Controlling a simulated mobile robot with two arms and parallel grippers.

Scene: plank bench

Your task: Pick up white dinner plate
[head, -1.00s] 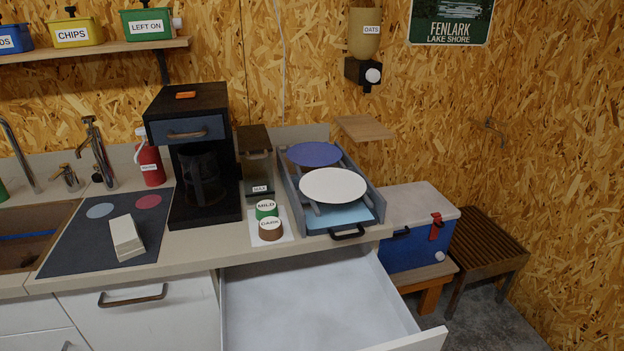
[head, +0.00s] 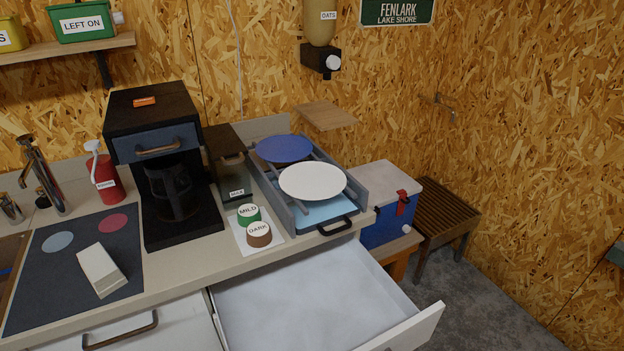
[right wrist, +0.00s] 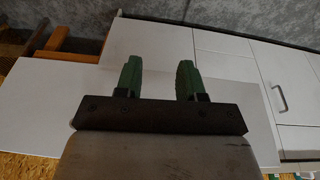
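The white dinner plate (head: 313,181) lies flat in the grey dish rack (head: 352,187) on the counter's right end, in front of a blue plate (head: 284,148). Nothing covers the white plate in the head view. My right gripper (right wrist: 160,75) shows only in the right wrist view. Its two green fingers stand apart with nothing between them, over white cabinet fronts. The plate does not show in that view. My left gripper is in neither current view.
An open, empty white drawer (head: 310,300) juts out below the rack. A black coffee maker (head: 165,165), a lidded container (head: 229,165) and the MILD (head: 248,214) and DARK (head: 258,234) pods stand left of the rack. A blue cooler (head: 385,225) is to the right.

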